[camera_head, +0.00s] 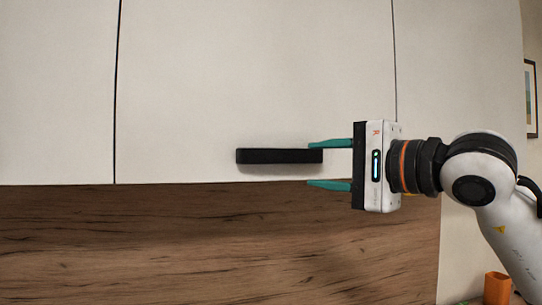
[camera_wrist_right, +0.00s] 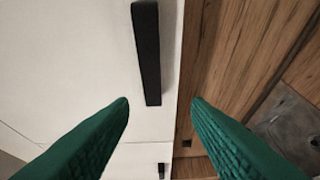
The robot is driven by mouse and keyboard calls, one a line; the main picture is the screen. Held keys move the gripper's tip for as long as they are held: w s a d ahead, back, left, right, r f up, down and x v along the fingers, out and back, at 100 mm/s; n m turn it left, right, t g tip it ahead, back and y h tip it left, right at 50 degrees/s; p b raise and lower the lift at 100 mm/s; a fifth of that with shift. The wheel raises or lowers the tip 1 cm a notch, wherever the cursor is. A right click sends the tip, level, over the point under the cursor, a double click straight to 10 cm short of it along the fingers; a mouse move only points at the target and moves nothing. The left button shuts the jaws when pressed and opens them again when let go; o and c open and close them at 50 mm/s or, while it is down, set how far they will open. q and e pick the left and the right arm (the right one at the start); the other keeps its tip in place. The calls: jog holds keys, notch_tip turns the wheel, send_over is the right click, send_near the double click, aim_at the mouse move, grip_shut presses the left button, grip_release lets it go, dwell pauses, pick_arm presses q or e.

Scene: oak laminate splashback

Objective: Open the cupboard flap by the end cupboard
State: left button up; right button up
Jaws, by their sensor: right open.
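The cupboard flap (camera_head: 200,80) is a white panel between two dark vertical seams, closed above the wood splashback. Its black bar handle (camera_head: 265,156) runs level near the flap's lower edge. The end cupboard (camera_head: 455,70) is the white panel to its right. My right gripper (camera_head: 318,165) is open, with teal fingers pointing left, by the right end of the handle. In the head view the upper finger overlaps that end. In the right wrist view the handle (camera_wrist_right: 147,55) lies ahead of the gap between the fingers (camera_wrist_right: 160,105), with nothing held. My left gripper is not in view.
The oak laminate splashback (camera_head: 200,245) fills the space below the cupboards. An orange container (camera_head: 497,288) stands at the lower right, near my right arm. A framed picture (camera_head: 531,98) hangs on the right wall. The space left of the handle is clear.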

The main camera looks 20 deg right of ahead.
aim_at(286, 156)
jog(key=shift+t+h, duration=0.3)
jog(key=shift+h, duration=0.3)
jog(key=p+x, duration=0.1)
jog(key=x, duration=0.2)
jog(key=d+p+x, duration=0.1)
jog(key=p+x, duration=0.1)
jog(key=x, duration=0.1)
jog(key=r+p+x, duration=0.1)
jog(key=p+x, duration=0.1)
jog(key=x, duration=0.1)
jog(key=shift+w+r, duration=0.1)
jog(key=shift+w, duration=0.45)
jog(key=shift+w+a, duration=0.2)
jog(key=shift+w, duration=0.45)
jog(key=shift+c, duration=0.4)
grip_shut()
